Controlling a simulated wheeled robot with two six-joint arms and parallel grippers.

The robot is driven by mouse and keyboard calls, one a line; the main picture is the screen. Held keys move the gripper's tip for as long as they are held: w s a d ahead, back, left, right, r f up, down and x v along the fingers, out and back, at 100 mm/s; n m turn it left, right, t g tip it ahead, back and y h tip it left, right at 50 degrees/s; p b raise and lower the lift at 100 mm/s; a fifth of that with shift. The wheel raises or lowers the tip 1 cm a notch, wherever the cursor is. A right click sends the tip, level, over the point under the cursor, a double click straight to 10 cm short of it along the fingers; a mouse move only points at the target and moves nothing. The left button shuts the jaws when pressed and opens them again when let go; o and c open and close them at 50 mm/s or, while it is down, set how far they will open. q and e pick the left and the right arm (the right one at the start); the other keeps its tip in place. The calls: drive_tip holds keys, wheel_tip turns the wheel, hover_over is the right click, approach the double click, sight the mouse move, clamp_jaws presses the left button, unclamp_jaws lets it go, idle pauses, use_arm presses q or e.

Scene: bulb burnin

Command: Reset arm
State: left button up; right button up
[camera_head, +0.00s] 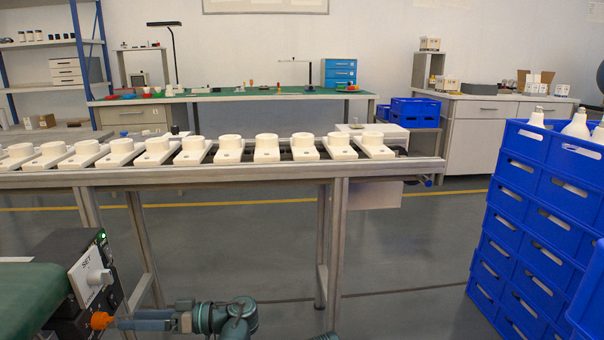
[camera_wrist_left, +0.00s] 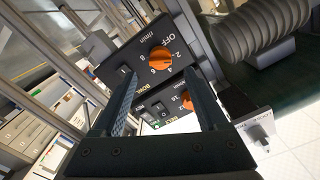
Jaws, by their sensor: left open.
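My left gripper (camera_head: 150,320) is low at the left of the head view, its tips pointing toward an orange knob (camera_head: 100,320) on a dark control box. In the left wrist view its two fingers (camera_wrist_left: 165,82) are spread, with nothing held between them. Beyond them is a black box with an orange dial (camera_wrist_left: 160,58) marked OFF and r/min. A second orange dial (camera_wrist_left: 187,100) sits lower, between the fingers. Whether a finger touches a box cannot be told. My right gripper is not in view.
A conveyor (camera_head: 240,174) carries several white fixtures. A grey ribbed cylinder (camera_wrist_left: 265,28) is near the boxes. The middle floor is clear.

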sight(110, 321)
use_arm(q)
drive_tip(key=d, duration=0.8)
drive_tip(key=a, duration=1.3)
drive_tip(key=shift+s+a, duration=0.2)
drive_tip(key=shift+s, duration=0.2)
drive_tip(key=shift+a, duration=0.35)
drive_tip(key=m, duration=1.6)
drive_tip(key=shift+d, duration=0.1)
